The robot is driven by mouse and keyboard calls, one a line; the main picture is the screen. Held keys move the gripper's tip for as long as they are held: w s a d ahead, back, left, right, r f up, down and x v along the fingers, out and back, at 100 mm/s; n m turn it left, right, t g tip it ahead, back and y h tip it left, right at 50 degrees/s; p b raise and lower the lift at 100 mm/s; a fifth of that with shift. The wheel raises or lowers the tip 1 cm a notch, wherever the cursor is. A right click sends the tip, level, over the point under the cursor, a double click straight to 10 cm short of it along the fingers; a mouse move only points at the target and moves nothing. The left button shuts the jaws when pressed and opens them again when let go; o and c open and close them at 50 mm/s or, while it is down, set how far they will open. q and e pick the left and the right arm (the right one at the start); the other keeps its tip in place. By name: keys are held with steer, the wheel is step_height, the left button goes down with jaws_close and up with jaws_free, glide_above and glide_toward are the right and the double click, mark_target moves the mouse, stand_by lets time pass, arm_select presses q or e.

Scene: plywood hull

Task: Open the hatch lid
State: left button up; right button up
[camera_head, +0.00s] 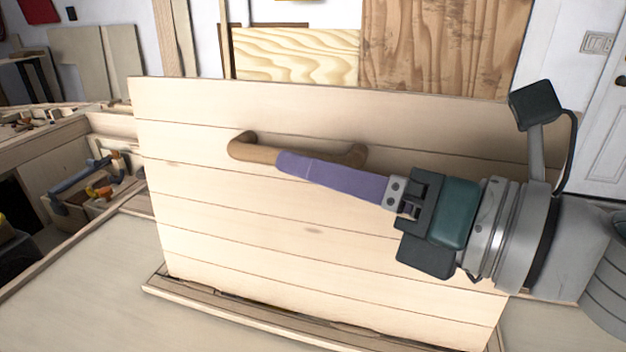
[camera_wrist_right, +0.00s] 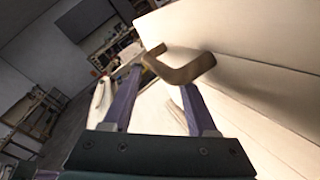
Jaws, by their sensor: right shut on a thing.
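The hatch lid (camera_head: 235,220) is a pale planked panel standing steeply raised on its lower edge, above a framed opening. A brown wooden handle (camera_head: 250,148) is fixed to its face, near the upper part. My right gripper (camera_head: 285,162) reaches in from the right, its purple fingers shut on the handle and hiding part of its bar. In the right wrist view the handle (camera_wrist_right: 180,68) shows at the fingertips, and the lid (camera_wrist_right: 250,85) fills the right side. My left gripper is not in view.
A wooden frame strip (camera_head: 260,318) runs along the lid's lower edge. A toolbox (camera_head: 90,187) sits in a recess at the left. Plywood sheets (camera_head: 440,50) stand behind the lid. The flat deck (camera_head: 90,270) at front left is clear.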

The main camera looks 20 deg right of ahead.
mark_target(391, 219)
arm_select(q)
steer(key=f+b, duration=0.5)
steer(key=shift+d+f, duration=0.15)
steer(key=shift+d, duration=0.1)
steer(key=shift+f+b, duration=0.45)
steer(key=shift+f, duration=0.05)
arm_select(e)
steer(key=s+d+f, duration=0.2)
steer(key=s+d, duration=0.2)
steer(key=s, duration=0.1)
steer(key=shift+s+d, duration=0.25)
steer(key=shift+d, duration=0.05)
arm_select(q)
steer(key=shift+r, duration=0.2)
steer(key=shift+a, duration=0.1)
arm_select(e)
steer(key=shift+f, duration=0.1)
